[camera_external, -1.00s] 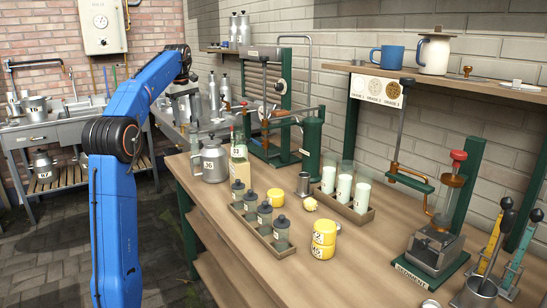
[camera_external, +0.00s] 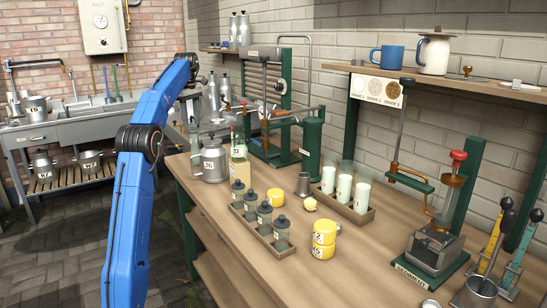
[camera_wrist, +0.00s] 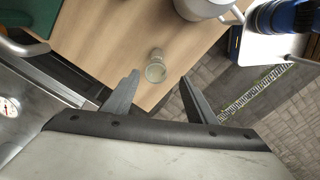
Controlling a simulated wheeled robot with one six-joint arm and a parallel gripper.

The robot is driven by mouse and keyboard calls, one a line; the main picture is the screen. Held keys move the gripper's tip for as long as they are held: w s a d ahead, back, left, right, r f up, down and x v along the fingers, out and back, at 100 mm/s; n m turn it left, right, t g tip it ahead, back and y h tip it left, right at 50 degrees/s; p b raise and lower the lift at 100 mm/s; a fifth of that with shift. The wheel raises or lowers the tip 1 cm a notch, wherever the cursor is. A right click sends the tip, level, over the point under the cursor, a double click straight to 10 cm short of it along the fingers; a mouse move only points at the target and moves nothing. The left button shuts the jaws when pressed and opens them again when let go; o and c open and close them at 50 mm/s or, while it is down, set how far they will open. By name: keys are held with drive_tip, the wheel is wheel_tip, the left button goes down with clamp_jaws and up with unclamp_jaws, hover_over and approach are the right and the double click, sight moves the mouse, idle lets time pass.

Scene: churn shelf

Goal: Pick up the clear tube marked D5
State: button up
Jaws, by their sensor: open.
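A small clear tube (camera_wrist: 156,67) stands on the wooden bench in the wrist view, near the bench's edge. My gripper (camera_wrist: 160,78) is open and empty, with one finger on each side of the tube in the picture; I cannot tell the height between them. No D5 mark is readable. In the external view, my arm reaches over the far end of the bench, where the gripper is hard to make out. I cannot pick out the same tube there.
A grey metal can (camera_external: 211,160) and a clear bottle (camera_external: 239,163) stand near the bench's far end. Small lidded jars (camera_external: 264,213), yellow tins (camera_external: 324,238) and several white-filled glasses (camera_external: 345,187) are nearer. A gauge (camera_wrist: 9,107) is left in the wrist view.

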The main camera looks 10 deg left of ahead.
approach(195, 149)
wheel_tip(195, 149, down, 5)
drive_tip(key=w, duration=0.1)
drive_tip(key=f, duration=0.3)
drive_tip(key=a+f, duration=0.1)
drive_tip(key=shift+w+f, duration=0.2)
drive_tip(key=shift+w, duration=0.15)
drive_tip(key=shift+f, duration=0.65)
drive_tip(key=c, duration=1.1)
drive_tip(key=shift+c, duration=0.2)
drive_tip(key=shift+r, duration=0.1)
